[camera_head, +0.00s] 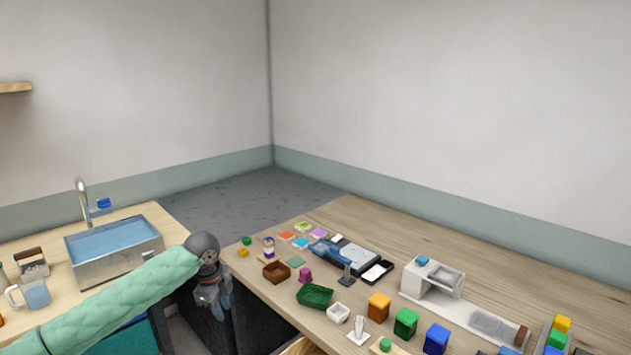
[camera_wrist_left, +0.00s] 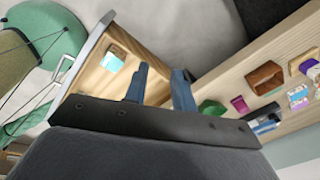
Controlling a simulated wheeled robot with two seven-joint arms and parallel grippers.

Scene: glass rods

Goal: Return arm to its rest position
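My left arm, in a green padded sleeve, comes in from the left in the head view. Its left gripper (camera_head: 214,298) hangs downward in front of the left edge of the wooden table, apart from the objects on it. In the left wrist view the two blue fingers of the gripper (camera_wrist_left: 161,82) stand apart with nothing held between them. Beyond them lies an open wooden drawer (camera_wrist_left: 128,35) with a small teal and white item (camera_wrist_left: 112,58) inside. My right gripper is in neither view.
The wooden table (camera_head: 350,212) carries a green tray (camera_head: 315,296), a brown box (camera_head: 276,272), coloured bins and a white device (camera_head: 432,280). At left a counter holds a metal sink (camera_head: 115,250) and a glass mug (camera_head: 34,292). The air above the table is clear.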

